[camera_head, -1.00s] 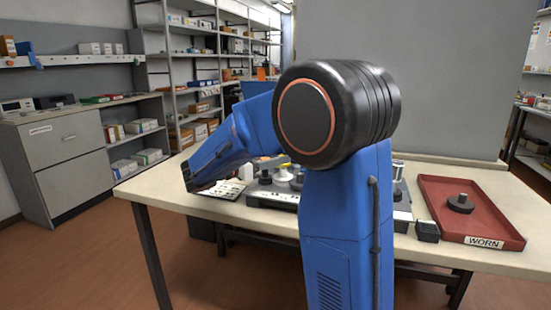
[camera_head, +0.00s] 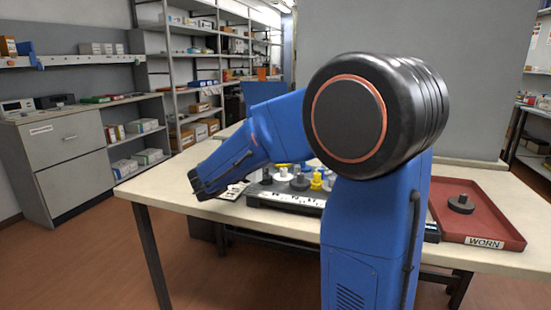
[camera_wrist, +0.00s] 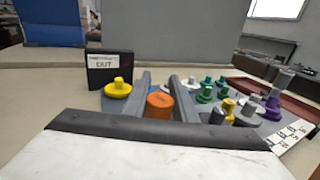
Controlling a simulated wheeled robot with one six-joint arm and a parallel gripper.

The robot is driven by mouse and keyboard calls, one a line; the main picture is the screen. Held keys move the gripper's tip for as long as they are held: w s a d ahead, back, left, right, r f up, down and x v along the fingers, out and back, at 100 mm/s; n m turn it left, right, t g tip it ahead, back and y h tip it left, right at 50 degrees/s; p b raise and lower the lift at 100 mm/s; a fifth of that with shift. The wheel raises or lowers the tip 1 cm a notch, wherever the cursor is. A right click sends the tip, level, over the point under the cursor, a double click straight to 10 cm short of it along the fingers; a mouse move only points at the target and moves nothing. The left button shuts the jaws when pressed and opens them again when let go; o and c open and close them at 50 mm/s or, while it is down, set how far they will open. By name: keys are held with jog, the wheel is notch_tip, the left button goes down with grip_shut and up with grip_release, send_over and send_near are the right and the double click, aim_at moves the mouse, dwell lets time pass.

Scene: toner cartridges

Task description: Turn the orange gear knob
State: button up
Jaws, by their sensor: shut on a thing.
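In the wrist view, the orange gear knob (camera_wrist: 159,105) stands between the two fingers of my gripper (camera_wrist: 163,88). The fingers are shut on it, one on each side. Its lower part is hidden behind the near edge of my gripper. In the head view my own arm covers the gripper and the orange knob.
A yellow gear (camera_wrist: 118,89) stands left of my gripper, before a dark box marked OUT (camera_wrist: 108,68). Several green, yellow, grey and purple (camera_wrist: 272,107) gears stand close on the right. A red WORN tray (camera_head: 485,222) with a dark gear (camera_head: 461,204) lies at the table's right.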

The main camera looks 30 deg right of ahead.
jog(key=n+t+y, duration=0.1)
jog(key=n+t, duration=0.1)
jog(key=w+n+t+y, duration=0.1)
jog(key=t, duration=0.2)
jog(key=n+t+y, duration=0.2)
jog(key=shift+w+a+n+t, duration=0.25)
jog(key=shift+a+n+t, duration=0.05)
jog(key=shift+a, duration=0.05)
jog(key=shift+w+a+n+t+y, duration=0.2)
jog(key=shift+n+t+y, duration=0.55)
jog(key=shift+y, duration=0.2)
jog(key=shift+w+a+n+t+y, duration=0.15)
jog(key=shift+a+n+t+y, duration=0.1)
jog(key=shift+n+t+y, duration=0.65)
jog(key=shift+w+a+n+t+y, duration=0.2)
jog(key=shift+n+t+y, duration=0.4)
jog(key=shift+y, duration=0.45)
jog(key=shift+a+n+y, duration=0.15)
jog(key=shift+n+y, duration=0.2)
jog(key=shift+y, duration=0.05)
jog(key=o, duration=1)
jog(key=shift+o, duration=0.2)
